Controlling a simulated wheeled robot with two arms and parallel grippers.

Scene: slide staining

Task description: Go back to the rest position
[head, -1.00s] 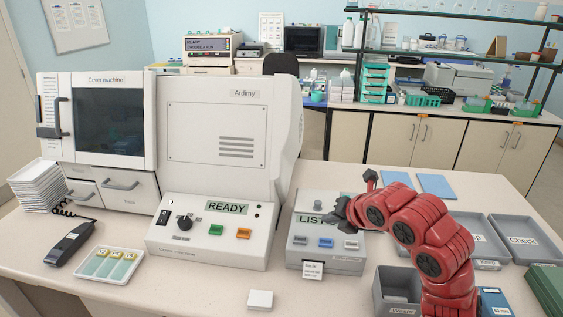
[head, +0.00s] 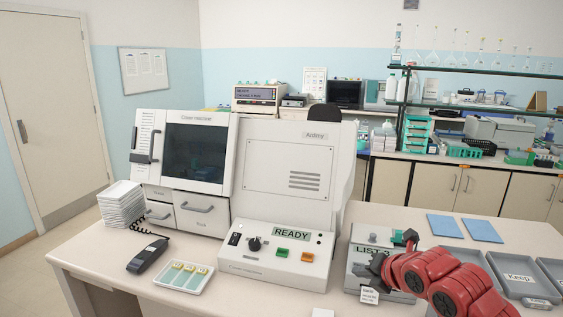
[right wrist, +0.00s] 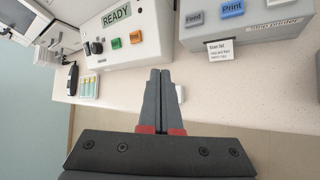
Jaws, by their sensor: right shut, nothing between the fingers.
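My right gripper (head: 380,265) is in front of the grey printer (head: 362,240) in the head view, its red arm coming in from the lower right. In the right wrist view its dark fingers (right wrist: 160,75) are together and empty, over the table's front part. The printer's Print button (right wrist: 231,8) and a paper slip (right wrist: 221,50) show ahead and to the right of the fingers. My left gripper is in neither view.
The cover machine (head: 275,180) stands on the table, its panel reading READY. A slide tray (head: 184,277), a handset (head: 147,256) and stacked trays (head: 122,205) are at the left. Grey bins, one marked Keep (head: 520,277), are at the right. Two blue mats (head: 482,231) lie behind.

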